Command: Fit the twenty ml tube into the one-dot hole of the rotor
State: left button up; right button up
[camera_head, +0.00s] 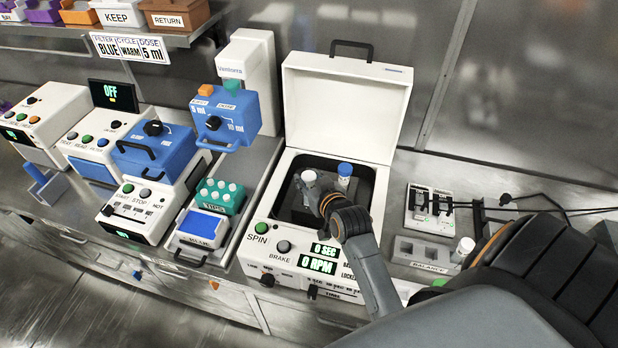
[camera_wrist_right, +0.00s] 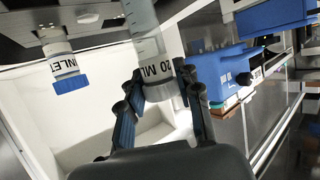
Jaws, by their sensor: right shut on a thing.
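The centrifuge (camera_head: 270,262) stands with its white lid (camera_head: 335,105) up. Its dark rotor bowl (camera_head: 292,212) is partly hidden by my right arm. My right gripper (camera_head: 322,196) is over the bowl, shut on the white-capped twenty ml tube (camera_head: 308,178). In the right wrist view, which is turned over, the fingers (camera_wrist_right: 160,95) grip this clear tube (camera_wrist_right: 145,40) near its cap, with part of a "20 ML" label showing. Its far end is out of frame, so I cannot tell whether it is in a hole. The dot marks cannot be made out. My left gripper is not in view.
A blue-capped tube (camera_head: 344,170) stands in the rotor right of the held tube; it also shows in the wrist view (camera_wrist_right: 65,70). A grey BALANCE block (camera_head: 425,252) and a white-capped tube (camera_head: 465,246) are at right. A blue-headed machine (camera_head: 226,120) stands left of the lid.

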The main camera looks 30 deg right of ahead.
aim_at(309, 187)
jog(key=shift+f+b, duration=0.9)
jog(key=shift+f, duration=0.65)
jog(key=shift+r, duration=0.2)
jog(key=shift+r+p, duration=2.25)
jog(key=shift+p, duration=0.4)
jog(key=shift+p, duration=0.85)
jog(key=shift+f+b, duration=1.55)
jog(key=shift+f, duration=0.85)
jog(key=o, duration=1.2)
jog(key=shift+o, duration=0.2)
jog(key=shift+s, duration=0.1)
